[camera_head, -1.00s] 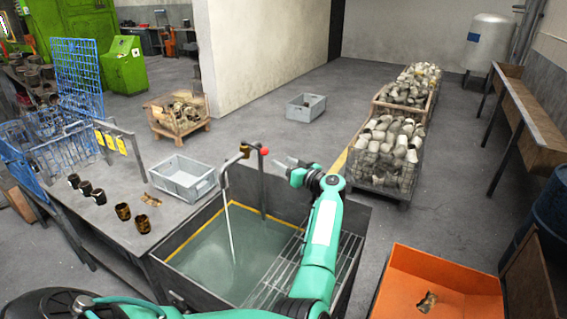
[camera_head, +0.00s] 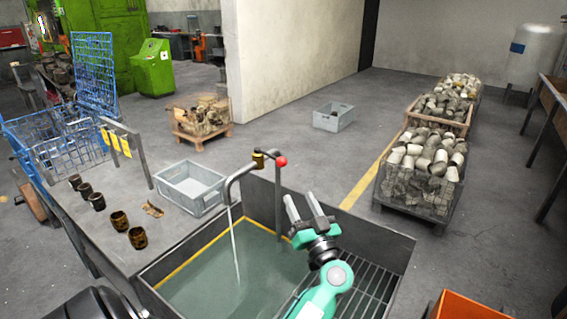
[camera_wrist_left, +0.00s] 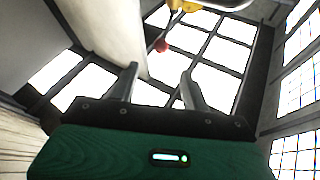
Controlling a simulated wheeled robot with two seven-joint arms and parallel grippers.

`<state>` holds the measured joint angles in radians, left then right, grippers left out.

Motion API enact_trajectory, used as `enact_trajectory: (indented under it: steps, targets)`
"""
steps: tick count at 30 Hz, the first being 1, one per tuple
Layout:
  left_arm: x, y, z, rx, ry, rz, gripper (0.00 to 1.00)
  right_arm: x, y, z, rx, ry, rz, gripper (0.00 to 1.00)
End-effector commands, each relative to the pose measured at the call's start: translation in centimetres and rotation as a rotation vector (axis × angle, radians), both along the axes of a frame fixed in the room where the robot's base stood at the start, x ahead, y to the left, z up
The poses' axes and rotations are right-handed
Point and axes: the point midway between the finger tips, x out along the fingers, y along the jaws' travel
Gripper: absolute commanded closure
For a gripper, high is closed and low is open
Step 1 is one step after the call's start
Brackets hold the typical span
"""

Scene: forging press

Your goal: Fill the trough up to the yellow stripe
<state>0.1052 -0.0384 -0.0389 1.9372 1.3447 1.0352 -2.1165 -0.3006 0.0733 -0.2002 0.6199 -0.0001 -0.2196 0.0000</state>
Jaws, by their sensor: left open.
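The dark-walled trough (camera_head: 405,262) holds greenish water (camera_head: 215,280). A yellow stripe (camera_head: 195,252) runs along its inner walls and shows just above the water at the left and back. A bent pipe tap (camera_head: 236,180) with a brass fitting pours a thin stream of water (camera_head: 234,245) into the trough. Its red knob (camera_head: 281,161) sits at the top; the knob also shows between and beyond my fingers in the left wrist view (camera_wrist_left: 161,46). My left gripper (camera_head: 301,197) is open and empty, below and right of the knob, apart from it. My right gripper is not in view.
A metal grating (camera_head: 375,265) covers the trough's right side. A grey crate (camera_head: 190,187) and several dark cups (camera_head: 118,221) are on the table at left. Wire bins of metal parts (camera_head: 420,195) stand at right. An orange bin (camera_head: 460,305) is at the lower right.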

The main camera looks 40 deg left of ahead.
Motion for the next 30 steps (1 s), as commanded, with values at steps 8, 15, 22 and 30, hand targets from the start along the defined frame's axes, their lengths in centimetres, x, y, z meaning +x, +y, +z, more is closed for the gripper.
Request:
enact_trajectory:
  steps: [8, 15, 22, 30]
  targets:
    - [1.9, 3.9, 2.3, 0.005, 0.001, 0.003, 0.53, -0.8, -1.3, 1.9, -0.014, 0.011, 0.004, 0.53]
    - [3.9, 8.2, 4.1, 0.004, 0.000, 0.004, 0.53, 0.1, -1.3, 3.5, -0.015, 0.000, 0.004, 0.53]
    - [5.2, 10.7, 5.0, 0.002, 0.000, 0.002, 0.53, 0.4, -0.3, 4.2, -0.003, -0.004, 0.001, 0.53]
    - [5.5, 11.3, 5.1, 0.000, 0.002, 0.002, 0.53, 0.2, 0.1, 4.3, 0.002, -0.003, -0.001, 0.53]
